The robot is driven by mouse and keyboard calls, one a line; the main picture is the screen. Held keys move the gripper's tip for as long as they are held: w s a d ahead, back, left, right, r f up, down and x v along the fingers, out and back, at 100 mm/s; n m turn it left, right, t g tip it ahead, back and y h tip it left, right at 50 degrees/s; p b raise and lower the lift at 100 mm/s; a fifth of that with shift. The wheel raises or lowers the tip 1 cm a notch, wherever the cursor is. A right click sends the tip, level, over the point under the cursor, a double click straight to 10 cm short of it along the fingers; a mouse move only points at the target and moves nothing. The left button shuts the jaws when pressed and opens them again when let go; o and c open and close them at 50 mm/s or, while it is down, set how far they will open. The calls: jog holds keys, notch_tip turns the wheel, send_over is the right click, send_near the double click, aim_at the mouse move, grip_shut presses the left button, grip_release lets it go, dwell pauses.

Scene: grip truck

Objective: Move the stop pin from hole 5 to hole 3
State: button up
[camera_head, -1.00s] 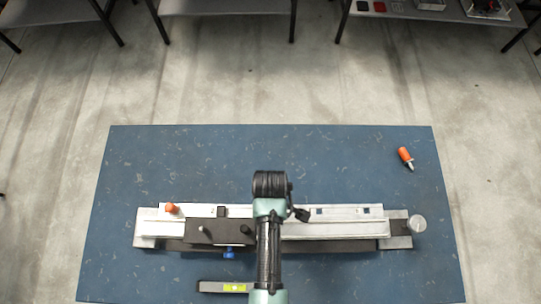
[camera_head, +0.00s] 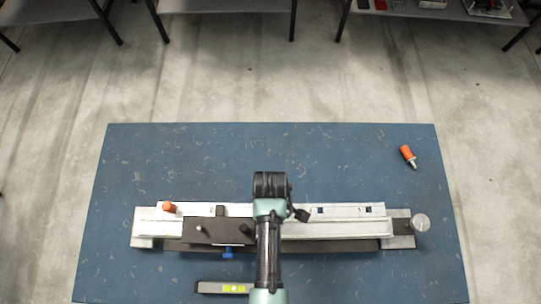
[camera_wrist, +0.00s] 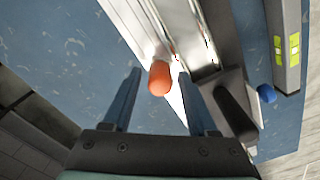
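An orange-headed pin (camera_head: 169,207) stands at the left end of the pale metal rail (camera_head: 330,230). In the wrist view this orange head (camera_wrist: 160,78) shows between the fingertips of my gripper (camera_wrist: 158,73). The gripper is open, with a gap between the head and each finger; I cannot tell how far beyond the tips it is. Dark square openings (camera_head: 320,211) show in the rail's back strip right of my arm; their numbers are too small to read. My arm covers the rail's middle. The gripper cannot be made out in the head view.
A dark block (camera_head: 220,231) with upright posts is on the rail's front left, a blue knob (camera_head: 228,253) below it. A level (camera_head: 222,287) lies in front. A loose orange-handled piece (camera_head: 407,155) lies at the back right.

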jog(key=shift+o, duration=0.4)
notch_tip(320, 180, up, 13)
jog(key=shift+b, duration=0.45)
dwell(0.5)
